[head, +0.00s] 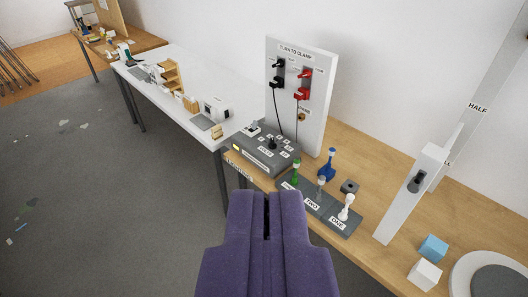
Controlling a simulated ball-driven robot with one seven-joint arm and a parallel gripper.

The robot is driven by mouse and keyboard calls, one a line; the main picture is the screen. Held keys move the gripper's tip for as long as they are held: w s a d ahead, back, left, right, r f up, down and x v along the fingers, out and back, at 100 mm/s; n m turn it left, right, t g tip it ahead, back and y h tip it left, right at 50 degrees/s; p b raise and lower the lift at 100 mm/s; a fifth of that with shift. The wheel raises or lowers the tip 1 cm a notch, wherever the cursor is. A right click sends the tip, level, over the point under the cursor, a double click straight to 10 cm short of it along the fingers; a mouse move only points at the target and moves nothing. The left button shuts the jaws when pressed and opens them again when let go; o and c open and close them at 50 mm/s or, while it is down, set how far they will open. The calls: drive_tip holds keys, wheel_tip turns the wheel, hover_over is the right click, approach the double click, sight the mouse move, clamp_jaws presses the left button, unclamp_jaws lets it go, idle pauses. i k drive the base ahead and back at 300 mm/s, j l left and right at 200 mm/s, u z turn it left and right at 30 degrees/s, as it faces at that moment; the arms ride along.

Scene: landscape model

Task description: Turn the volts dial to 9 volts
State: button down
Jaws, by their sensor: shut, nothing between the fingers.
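The volts dial (272,144) is a small black knob on top of a dark grey box (258,157). Several small white labels ring the knob, too small to read surely. The box stands on the wooden bench at the foot of a white upright panel. My gripper (267,196) is purple, shut and empty, at the bottom middle. In the picture it lies below the box and dial, apart from them. Which number the dial points to cannot be told.
The white panel (312,120) carries black and red clamps with leads. Blue (433,247) and white (424,274) cubes lie at right. A white table (185,105) extends left; grey floor is open.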

sight(272, 145)
drive_tip(key=i+l+z, duration=0.1)
drive_tip(key=i+z, duration=0.15)
drive_tip(key=i, duration=1)
drive_tip(key=i+j+z, duration=0.1)
drive_tip(key=i+z, duration=0.15)
drive_tip(key=i, duration=1)
